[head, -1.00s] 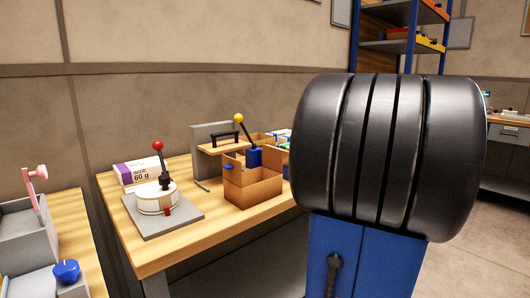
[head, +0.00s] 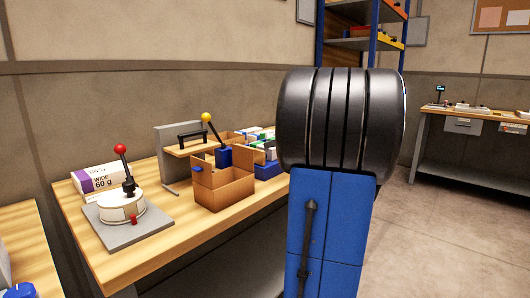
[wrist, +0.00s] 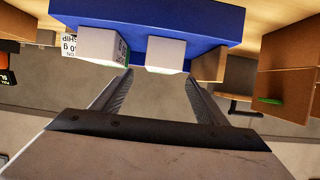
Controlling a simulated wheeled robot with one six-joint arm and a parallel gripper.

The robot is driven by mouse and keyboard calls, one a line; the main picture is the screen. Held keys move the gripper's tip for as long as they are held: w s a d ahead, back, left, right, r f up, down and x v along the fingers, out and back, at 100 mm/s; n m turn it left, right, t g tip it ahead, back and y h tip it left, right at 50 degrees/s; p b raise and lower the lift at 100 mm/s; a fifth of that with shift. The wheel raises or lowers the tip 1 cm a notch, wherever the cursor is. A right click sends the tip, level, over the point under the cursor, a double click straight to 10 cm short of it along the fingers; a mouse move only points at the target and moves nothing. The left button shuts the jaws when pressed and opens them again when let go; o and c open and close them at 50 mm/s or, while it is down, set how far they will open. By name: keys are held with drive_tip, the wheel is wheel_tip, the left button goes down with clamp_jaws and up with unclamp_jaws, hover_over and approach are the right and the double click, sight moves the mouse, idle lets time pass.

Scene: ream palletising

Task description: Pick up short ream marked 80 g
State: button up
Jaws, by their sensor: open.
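I cannot make out a ream clearly marked 80 g. In the wrist view two white reams show at a blue tray (wrist: 200,15). The left ream (wrist: 95,45) has inverted print with a "0 g" whose first digit is unclear. The other ream (wrist: 165,54) shows no readable mark. My gripper (wrist: 158,76) is open and empty, its fingers pointing toward these reams and apart from them. In the head view the blue tray (head: 268,170) holds several small reams, partly hidden. My gripper is not visible there.
A purple and white ream marked WIDE 60 g (head: 100,178) lies on the bench (head: 120,262) behind a white round device with a red-knobbed lever (head: 122,205). An open cardboard box (head: 225,188) and a yellow-knobbed lever press (head: 190,150) stand by the tray.

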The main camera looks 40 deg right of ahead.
drive_tip(key=shift+x, duration=3.8)
drive_tip(key=shift+a+f, duration=0.1)
drive_tip(key=shift+f, duration=0.05)
drive_tip(key=c, duration=1.3)
